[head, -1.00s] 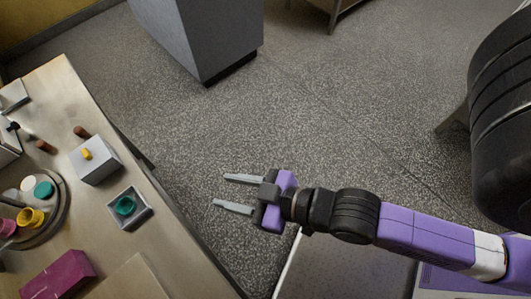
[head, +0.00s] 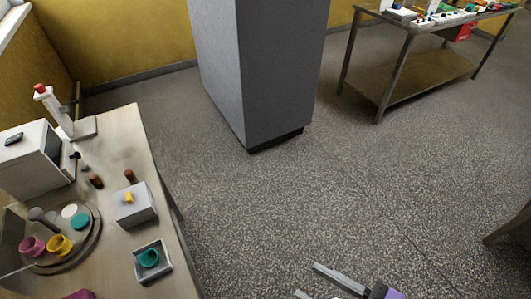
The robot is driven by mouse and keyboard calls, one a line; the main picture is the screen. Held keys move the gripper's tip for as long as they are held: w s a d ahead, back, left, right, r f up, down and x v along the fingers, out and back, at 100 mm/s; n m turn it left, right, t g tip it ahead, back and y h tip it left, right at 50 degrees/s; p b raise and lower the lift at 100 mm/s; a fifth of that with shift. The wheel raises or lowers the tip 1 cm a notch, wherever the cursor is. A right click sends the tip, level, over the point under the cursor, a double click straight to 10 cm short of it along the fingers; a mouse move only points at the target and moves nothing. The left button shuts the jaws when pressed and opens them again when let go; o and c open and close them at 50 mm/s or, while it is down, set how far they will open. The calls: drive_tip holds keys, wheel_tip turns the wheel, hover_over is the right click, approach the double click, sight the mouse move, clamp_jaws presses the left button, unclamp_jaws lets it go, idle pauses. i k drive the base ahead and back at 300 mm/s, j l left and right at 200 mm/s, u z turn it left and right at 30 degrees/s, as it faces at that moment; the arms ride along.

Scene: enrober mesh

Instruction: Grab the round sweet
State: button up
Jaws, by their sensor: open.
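I cannot tell for sure which thing is the round sweet. Two small brown pieces, one (head: 96,181) at left and one (head: 130,176) at right, lie on the metal table (head: 122,133). A small yellow piece (head: 128,197) sits on a pale grey box (head: 136,213). My gripper (head: 307,280) is open and empty at the bottom edge, over the floor and right of the table. Its lower finger is mostly cut off by the picture edge.
A round tray (head: 92,245) holds a white disc, a teal disc and yellow and magenta cups. A square dish (head: 166,265) holds a teal cup (head: 148,258). A white machine (head: 30,160) stands at left. A grey cabinet (head: 265,75) stands behind open floor.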

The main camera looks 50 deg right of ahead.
sight(131, 175)
drive_tip(key=i+l+z, duration=0.3)
drive_tip(key=i, duration=0.15)
drive_tip(key=i+l+z, duration=0.15)
drive_tip(key=i+z, duration=0.15)
drive_tip(key=i, duration=0.15)
